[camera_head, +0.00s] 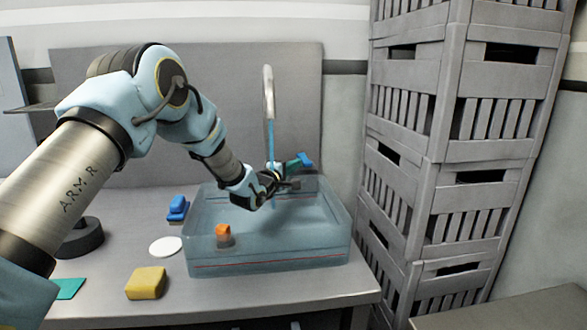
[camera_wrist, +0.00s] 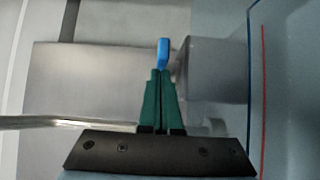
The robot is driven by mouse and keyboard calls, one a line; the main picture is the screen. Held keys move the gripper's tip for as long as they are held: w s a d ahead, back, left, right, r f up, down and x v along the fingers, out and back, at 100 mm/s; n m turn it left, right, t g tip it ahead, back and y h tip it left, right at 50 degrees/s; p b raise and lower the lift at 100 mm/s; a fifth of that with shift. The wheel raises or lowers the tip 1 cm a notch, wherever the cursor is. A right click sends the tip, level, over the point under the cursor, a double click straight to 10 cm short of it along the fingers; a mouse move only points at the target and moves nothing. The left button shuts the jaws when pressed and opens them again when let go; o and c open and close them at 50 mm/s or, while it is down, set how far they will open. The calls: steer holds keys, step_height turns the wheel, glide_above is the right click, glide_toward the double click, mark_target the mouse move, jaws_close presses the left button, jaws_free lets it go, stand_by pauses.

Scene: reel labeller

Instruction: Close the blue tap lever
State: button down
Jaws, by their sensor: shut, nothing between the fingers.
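The tap (camera_head: 267,90) is a tall pale spout that bends over at the top. The blue tap lever (camera_head: 306,159) shows to the right of the spout, just beyond my gripper's green fingertips (camera_head: 295,163). In the wrist view the blue lever (camera_wrist: 164,52) stands right at the tips of my gripper (camera_wrist: 160,73). The fingers are shut together with nothing between them. I cannot tell whether the tips touch the lever. The lever's base is hidden.
Grey stacked crates (camera_head: 455,130) stand close on the right.

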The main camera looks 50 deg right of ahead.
steer(key=s+d+n+t+b, duration=0.1)
steer(key=b, duration=0.2)
steer(key=s+d+n+t+y+b, duration=0.1)
steer(key=s+t+b, duration=0.1)
steer(key=b, duration=0.2)
steer(key=shift+d+f+b, duration=0.2)
steer(key=shift+b, duration=0.1)
steer(key=shift+s+r, duration=0.1)
steer(key=shift+r, duration=0.1)
steer(key=shift+d, duration=0.1)
steer(key=shift+r, duration=0.15)
step_height(320, 180, up, 10)
steer(key=f+b, duration=0.1)
steer(key=b, duration=0.1)
glide_above(309, 164)
steer(key=shift+a+r, duration=0.25)
